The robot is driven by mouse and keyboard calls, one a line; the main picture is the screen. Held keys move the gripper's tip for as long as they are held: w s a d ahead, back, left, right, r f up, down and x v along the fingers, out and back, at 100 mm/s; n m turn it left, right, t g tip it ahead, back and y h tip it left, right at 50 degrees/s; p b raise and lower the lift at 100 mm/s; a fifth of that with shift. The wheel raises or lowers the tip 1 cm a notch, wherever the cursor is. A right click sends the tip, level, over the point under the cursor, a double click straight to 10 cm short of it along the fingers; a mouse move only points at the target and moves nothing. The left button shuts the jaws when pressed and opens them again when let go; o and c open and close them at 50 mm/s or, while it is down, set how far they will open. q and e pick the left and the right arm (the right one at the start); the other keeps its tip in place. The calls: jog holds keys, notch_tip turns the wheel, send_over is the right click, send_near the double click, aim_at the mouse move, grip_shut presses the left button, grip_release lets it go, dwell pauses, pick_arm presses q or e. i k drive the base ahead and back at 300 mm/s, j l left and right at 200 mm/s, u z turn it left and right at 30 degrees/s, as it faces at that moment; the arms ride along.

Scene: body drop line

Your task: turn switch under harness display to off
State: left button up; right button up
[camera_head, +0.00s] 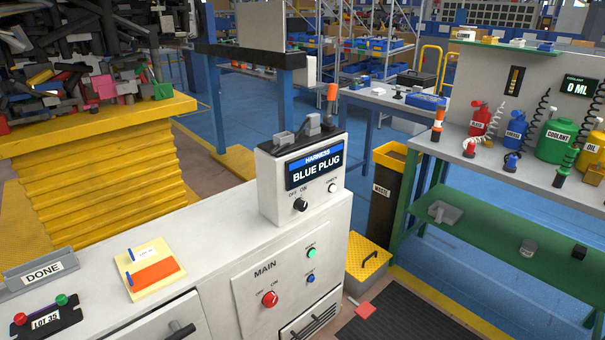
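The harness display (314,168) is a dark screen with a blue band reading HARNESS and white text BLUE PLUG. It is lit on the front of a white box (268,190) standing on the white cabinet. The switch (300,205) is a small black rotary knob under the screen, with OFF and ON labels above it. The knob is too small to tell which label it points at. A white round button (333,188) sits to its right. Neither of my grippers is in view, and nothing covers the switch.
The white cabinet (215,225) carries a MAIN panel with a red knob (270,299), also labelled OFF and ON, and green and blue buttons. A DONE tray (40,272) and yellow folder (130,262) lie left. A waste bin (385,205) and green fluid bench (408,178) stand right.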

aim_at(301, 205)
jog(key=i+l+u, duration=0.1)
jog(key=u, duration=0.6)
jog(key=i+l+u, duration=0.25)
jog(key=l, duration=0.3)
jog(key=l+u, duration=0.25)
jog(key=l, duration=0.25)
jog(key=i+l+u, duration=0.1)
jog(key=l+u, duration=0.15)
jog(key=l, duration=0.35)
